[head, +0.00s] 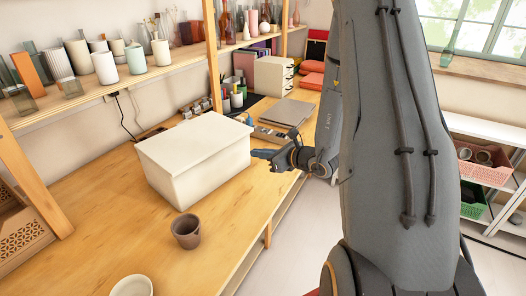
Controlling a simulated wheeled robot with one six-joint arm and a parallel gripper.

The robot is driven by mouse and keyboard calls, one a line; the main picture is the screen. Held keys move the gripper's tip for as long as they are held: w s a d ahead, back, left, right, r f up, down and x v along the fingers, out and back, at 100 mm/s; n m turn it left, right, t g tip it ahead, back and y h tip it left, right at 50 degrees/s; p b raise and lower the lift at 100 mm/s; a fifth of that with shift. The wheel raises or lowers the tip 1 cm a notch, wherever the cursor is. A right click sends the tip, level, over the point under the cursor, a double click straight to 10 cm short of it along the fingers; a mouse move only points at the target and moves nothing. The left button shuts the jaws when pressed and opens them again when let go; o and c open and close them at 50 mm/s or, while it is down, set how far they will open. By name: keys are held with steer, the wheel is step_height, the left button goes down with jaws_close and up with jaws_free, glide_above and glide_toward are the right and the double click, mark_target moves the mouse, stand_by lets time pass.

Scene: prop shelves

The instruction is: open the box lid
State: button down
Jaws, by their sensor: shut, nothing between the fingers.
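A white box (205,173) with a flat white lid (194,141) stands on the wooden table. The lid lies closed on the box. My gripper (256,153) is at the right side of the box, close to its right corner near lid height. Its fingers are shut and hold nothing. I cannot tell whether the fingertips touch the box. My arm comes in from the right. The far sides of the box are hidden.
A brown cup (187,232) and a white bowl (132,286) stand on the table in front of the box. A grey laptop-like slab (286,112) lies behind my gripper. Pen holders (237,98) stand behind the box. A shelf with vases (104,67) runs above. The front left table is clear.

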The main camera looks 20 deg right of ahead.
steer(key=p+x, duration=0.1)
steer(key=x, duration=0.4)
steer(key=shift+w+a, duration=0.15)
step_height(320, 180, up, 3)
steer(key=shift+p, duration=1.2)
steer(key=shift+w+r, duration=0.1)
steer(key=shift+r, duration=0.3)
